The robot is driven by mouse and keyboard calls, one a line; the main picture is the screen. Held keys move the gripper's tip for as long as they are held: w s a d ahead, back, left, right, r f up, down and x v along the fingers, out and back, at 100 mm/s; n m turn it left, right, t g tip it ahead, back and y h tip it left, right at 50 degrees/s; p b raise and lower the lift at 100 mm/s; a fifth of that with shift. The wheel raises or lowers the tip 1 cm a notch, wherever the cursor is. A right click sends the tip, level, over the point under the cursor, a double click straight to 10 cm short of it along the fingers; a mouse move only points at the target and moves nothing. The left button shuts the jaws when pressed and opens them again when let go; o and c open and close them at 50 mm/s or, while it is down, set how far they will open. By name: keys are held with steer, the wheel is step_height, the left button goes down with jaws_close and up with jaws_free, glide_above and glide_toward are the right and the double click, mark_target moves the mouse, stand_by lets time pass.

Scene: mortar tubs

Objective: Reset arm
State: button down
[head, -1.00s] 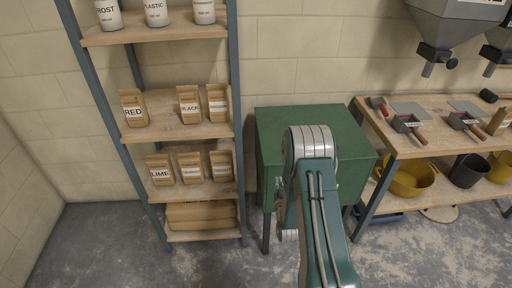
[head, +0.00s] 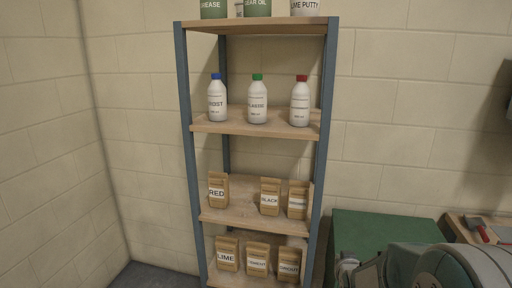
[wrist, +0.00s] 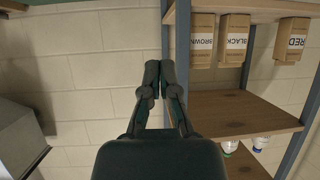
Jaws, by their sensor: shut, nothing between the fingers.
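My gripper (wrist: 161,72) shows in the wrist view with its two dark fingers together and nothing between them. It is in front of the block wall, beside a blue-grey shelf post. The wrist picture is upside down relative to the room. In the head view my arm fills the lower right corner, low in front of the green cabinet (head: 385,232); the fingertips cannot be made out there.
A shelf rack (head: 256,130) holds a white bottle with a blue cap (head: 217,100), others with green (head: 257,102) and red caps (head: 300,104), and paper bags such as RED (head: 218,190). A grey hopper (wrist: 18,125) is left in the wrist view.

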steer(key=s+a+r+g, duration=0.2)
steer(key=s+r, duration=0.1)
steer(key=s, duration=0.7)
steer(key=s+a+r+n+g+y, duration=0.1)
steer(key=s+a+r+g, duration=0.1)
steer(key=s, duration=0.7)
steer(key=s+a+r+g, duration=0.2)
steer(key=s+r, duration=0.3)
steer(key=s, duration=0.5)
steer(key=shift+s+a+r+g+y, duration=0.3)
steer(key=shift+a+y, duration=0.1)
steer(key=shift+a, duration=0.5)
steer(key=shift+d, duration=0.1)
